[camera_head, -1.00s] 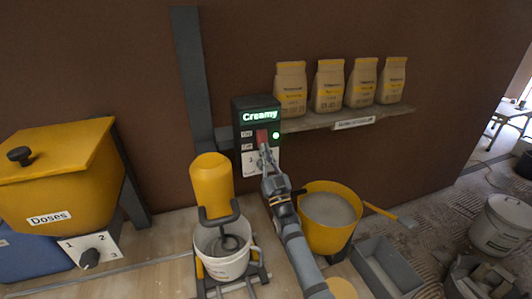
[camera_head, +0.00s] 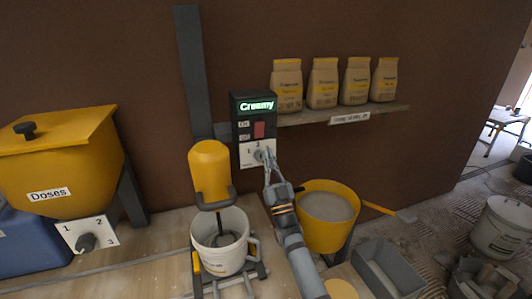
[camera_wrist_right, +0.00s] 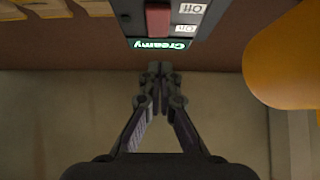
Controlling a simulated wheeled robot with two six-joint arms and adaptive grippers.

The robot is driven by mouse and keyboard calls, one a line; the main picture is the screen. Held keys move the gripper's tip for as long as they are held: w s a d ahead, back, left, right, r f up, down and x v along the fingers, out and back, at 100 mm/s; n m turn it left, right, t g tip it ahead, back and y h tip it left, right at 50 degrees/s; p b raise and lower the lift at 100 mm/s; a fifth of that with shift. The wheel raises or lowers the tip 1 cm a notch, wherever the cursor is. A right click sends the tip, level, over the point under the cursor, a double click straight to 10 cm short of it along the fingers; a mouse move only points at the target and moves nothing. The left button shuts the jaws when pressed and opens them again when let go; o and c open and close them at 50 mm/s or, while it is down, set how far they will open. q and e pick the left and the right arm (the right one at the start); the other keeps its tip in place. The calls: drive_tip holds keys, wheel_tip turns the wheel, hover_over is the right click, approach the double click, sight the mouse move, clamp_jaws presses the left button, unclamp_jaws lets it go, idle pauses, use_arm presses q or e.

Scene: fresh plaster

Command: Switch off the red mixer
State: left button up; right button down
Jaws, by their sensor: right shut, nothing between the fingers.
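The mixer (camera_head: 209,166) looks yellow, not red, and stands over a white bucket (camera_head: 206,255). Its dark control box (camera_head: 240,114) on the wall has a lit "Creamy" display, a red switch (camera_head: 259,130) beside On and Off labels, and a white plate (camera_head: 244,151) numbered from 1 below. No green lamp glows on the box. My right gripper (camera_head: 264,153) is shut and empty in front of the white plate, below the switch; contact cannot be told. In the right wrist view, the closed fingertips (camera_wrist_right: 160,72) are apart from the switch (camera_wrist_right: 158,18). My left gripper is out of view.
A shelf (camera_head: 390,109) with several paper bags (camera_head: 324,85) is right of the box. A yellow tub (camera_head: 328,236) is close to my right arm. A yellow "Doses" hopper (camera_head: 60,165) with a knob (camera_head: 87,242) stands at left. A grey bin (camera_head: 389,270) is lower right.

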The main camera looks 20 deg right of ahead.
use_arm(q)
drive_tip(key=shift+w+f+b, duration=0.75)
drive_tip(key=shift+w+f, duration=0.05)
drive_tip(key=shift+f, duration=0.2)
use_arm(e)
wheel_tip(320, 180, down, 7)
drive_tip(key=s, duration=0.2)
drive_tip(key=shift+s+d, duration=0.15)
drive_tip(key=shift+s, duration=0.15)
